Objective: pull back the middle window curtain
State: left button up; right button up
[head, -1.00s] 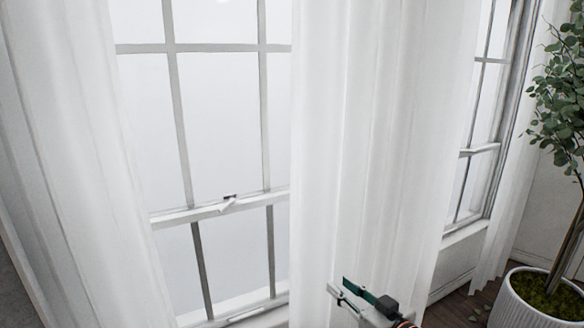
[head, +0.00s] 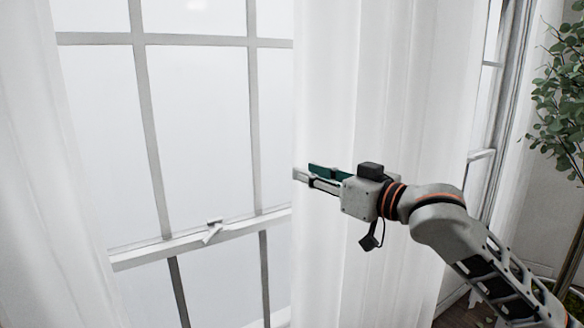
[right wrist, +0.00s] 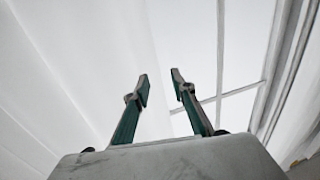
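The middle window curtain (head: 385,110) is a white, pleated, sheer panel hanging between two windows in the head view. It hangs straight, and its left edge borders the near window. My right gripper (head: 306,179) is in front of this curtain, its fingertips close to the left edge. In the right wrist view, the two green-padded fingers of my right gripper (right wrist: 160,77) stand apart. White fabric (right wrist: 70,65) shows to their left and window bars to their right. Whether the fingers touch the curtain, or its edge lies between them, I cannot tell. My left gripper is not in view.
The near window (head: 200,110) has grey bars and a sash latch (head: 213,230). Another white curtain (head: 40,180) hangs at the left. A second window (head: 483,130) is behind my right arm. A leafy plant (head: 562,100) stands at the far right.

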aim_at(292, 167)
jog(key=x, duration=0.6)
jog(key=shift+c, duration=0.4)
grip_shut()
